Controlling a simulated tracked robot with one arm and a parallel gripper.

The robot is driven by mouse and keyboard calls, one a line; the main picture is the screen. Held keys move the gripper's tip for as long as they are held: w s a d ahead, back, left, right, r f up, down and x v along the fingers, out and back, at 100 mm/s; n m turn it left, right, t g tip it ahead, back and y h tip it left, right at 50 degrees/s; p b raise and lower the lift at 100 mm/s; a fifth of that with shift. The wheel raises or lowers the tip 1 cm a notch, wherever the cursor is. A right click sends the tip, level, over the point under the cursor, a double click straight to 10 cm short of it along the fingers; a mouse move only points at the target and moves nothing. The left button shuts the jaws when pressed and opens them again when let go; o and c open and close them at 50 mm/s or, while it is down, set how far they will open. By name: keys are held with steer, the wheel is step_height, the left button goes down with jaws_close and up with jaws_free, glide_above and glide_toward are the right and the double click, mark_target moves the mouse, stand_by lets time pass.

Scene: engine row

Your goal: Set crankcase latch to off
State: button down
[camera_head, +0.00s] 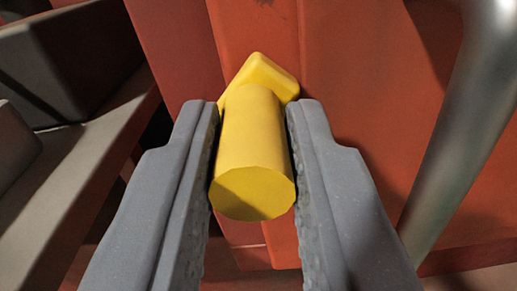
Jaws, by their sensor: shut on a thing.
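A yellow latch handle (251,145), with a round, faceted end facing me, stands out from a red-orange panel (350,80). Behind it, a yellow angled piece (262,73) sits against the panel, with its point at the top. My gripper (252,165) is shut on the yellow handle, one grey finger on each side. The fingers hide the sides of the handle and part of the panel below. No off marking shows in this view.
A thick metal pipe (465,120) runs down the right side, close to my right finger. Grey, blocky structures (75,60) with a ledge stand at the left. Part of the panel between handle and pipe is bare.

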steer(key=shift+a+r+n+p, duration=0.15)
steer(key=shift+a+n+p, duration=0.4)
steer(key=shift+n+p, duration=0.65)
steer(key=shift+a+r+n+p, duration=0.2)
steer(key=shift+a+n+p, duration=0.4)
steer(key=shift+n, duration=1)
steer(key=shift+a+r+n+p, duration=0.15)
steer(key=shift+a+n+p, duration=0.3)
steer(key=shift+n+p, duration=0.8)
steer(key=shift+n, duration=0.35)
steer(key=shift+f, duration=0.1)
steer(key=c, duration=1.3)
jaws_free()
